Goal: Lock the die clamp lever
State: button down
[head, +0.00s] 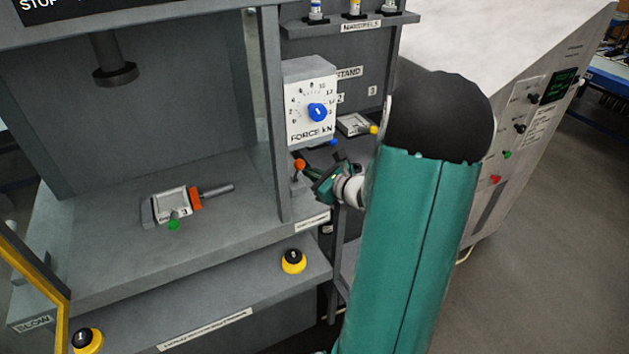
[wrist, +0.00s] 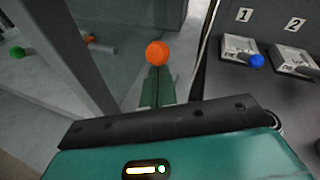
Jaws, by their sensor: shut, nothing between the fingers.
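A lever with an orange ball knob (head: 299,164) stands at the right post of the press, seemingly the die clamp lever. In the wrist view the orange ball (wrist: 157,53) is just beyond my fingertips. My gripper (head: 320,186) is shut and empty, just right of the lever in the head view; its closed fingers (wrist: 158,85) point at the ball in the wrist view. I cannot tell whether they touch it. The lever's shaft is mostly hidden in the wrist view. A die (head: 172,206) with an orange part and green knob lies on the press bed.
The grey press post (head: 274,110) stands left of the lever. A force dial box (head: 310,100) is above it. Stand trays with a blue knob (wrist: 256,60) and a yellow knob (head: 374,129) are to the right. A yellow-ringed button (head: 293,261) sits below on the press front.

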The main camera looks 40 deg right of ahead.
jog(key=shift+w+d+r, duration=0.2)
jog(key=shift+w+r, duration=0.3)
jog(key=shift+w, duration=0.1)
jog(key=shift+w+d+r, duration=0.15)
jog(key=shift+w+r, duration=0.35)
jog(key=shift+w, duration=0.05)
